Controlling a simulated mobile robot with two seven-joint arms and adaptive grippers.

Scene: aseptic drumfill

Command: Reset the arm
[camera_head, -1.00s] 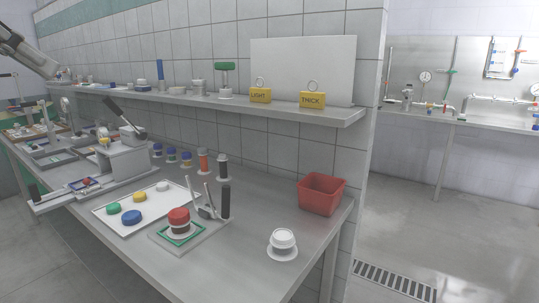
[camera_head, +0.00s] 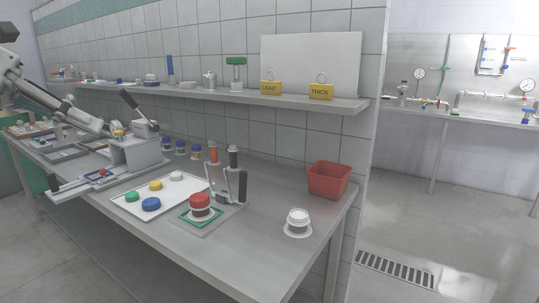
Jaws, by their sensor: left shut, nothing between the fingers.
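My left arm comes in from the left edge, and my left gripper (camera_head: 103,128) is at its lower end, small and partly merged with the bench equipment behind it. It looks shut and empty, in front of the wall shelf and just left of the grey lever press (camera_head: 138,150). I cannot tell whether it touches anything. My right gripper is not in view. A red-capped jar (camera_head: 200,203) stands in a green-edged fixture on the bench, beside upright grey clamp arms with a black handle.
The steel bench (camera_head: 270,248) also holds a white tray (camera_head: 128,207) of coloured caps, a white-lidded jar (camera_head: 298,221) and a red bin (camera_head: 329,180). Above, the shelf (camera_head: 300,102) carries yellow LIGHT (camera_head: 271,88) and THICK (camera_head: 321,92) blocks.

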